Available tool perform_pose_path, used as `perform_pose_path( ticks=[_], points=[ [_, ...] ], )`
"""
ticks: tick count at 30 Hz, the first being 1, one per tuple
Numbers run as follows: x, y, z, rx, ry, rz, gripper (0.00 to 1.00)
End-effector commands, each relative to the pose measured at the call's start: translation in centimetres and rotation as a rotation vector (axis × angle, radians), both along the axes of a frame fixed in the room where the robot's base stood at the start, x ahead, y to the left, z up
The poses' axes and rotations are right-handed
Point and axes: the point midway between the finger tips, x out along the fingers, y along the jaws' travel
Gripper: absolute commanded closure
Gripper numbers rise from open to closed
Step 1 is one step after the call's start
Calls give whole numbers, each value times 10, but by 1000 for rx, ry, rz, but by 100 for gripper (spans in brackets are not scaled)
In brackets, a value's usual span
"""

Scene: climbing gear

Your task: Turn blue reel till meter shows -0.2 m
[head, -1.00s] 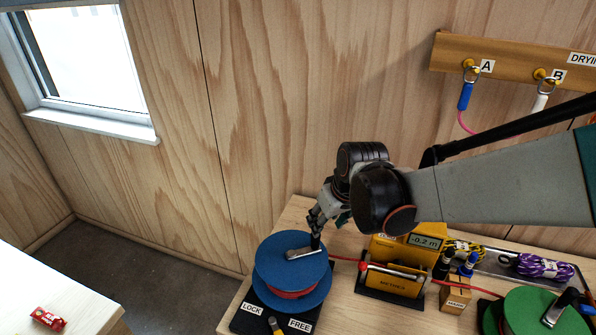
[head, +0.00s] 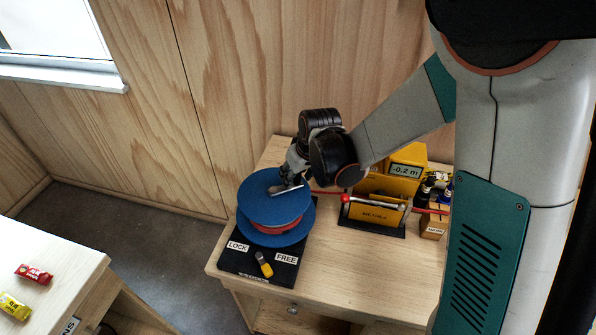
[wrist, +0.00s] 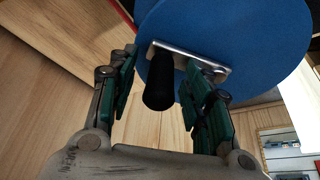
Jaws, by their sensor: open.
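The blue reel (head: 268,195) sits on a black base on the bench, with red rope on its drum. Its metal crank plate (head: 286,190) lies on top; the plate also shows in the wrist view (wrist: 190,55). The black crank handle (wrist: 159,84) stands between the fingers of my gripper (wrist: 165,100), which is open, with a clear gap on the left side. In the head view my gripper (head: 292,176) is over the right side of the reel and hides the handle. The yellow meter (head: 405,158) reads -0.2 m.
A yellow-tipped lever (head: 264,264) stands between the LOCK label (head: 238,246) and the FREE label (head: 286,259). Red rope runs right from the reel through a yellow rope guide (head: 374,213). My arm covers the right of the bench. Red and yellow packets (head: 34,274) lie on another table at left.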

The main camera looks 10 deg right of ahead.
Motion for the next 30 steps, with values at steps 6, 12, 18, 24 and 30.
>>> perform_pose_path(
  ticks=[6,12,18,24,30],
  points=[
    [0,0,0,0,0,0,55],
    [0,0,0,0,0,0,93],
    [0,0,0,0,0,0,100],
    [2,1,-1,0,0,0,100],
    [9,3,-1,0,0,0,100]
  ],
)
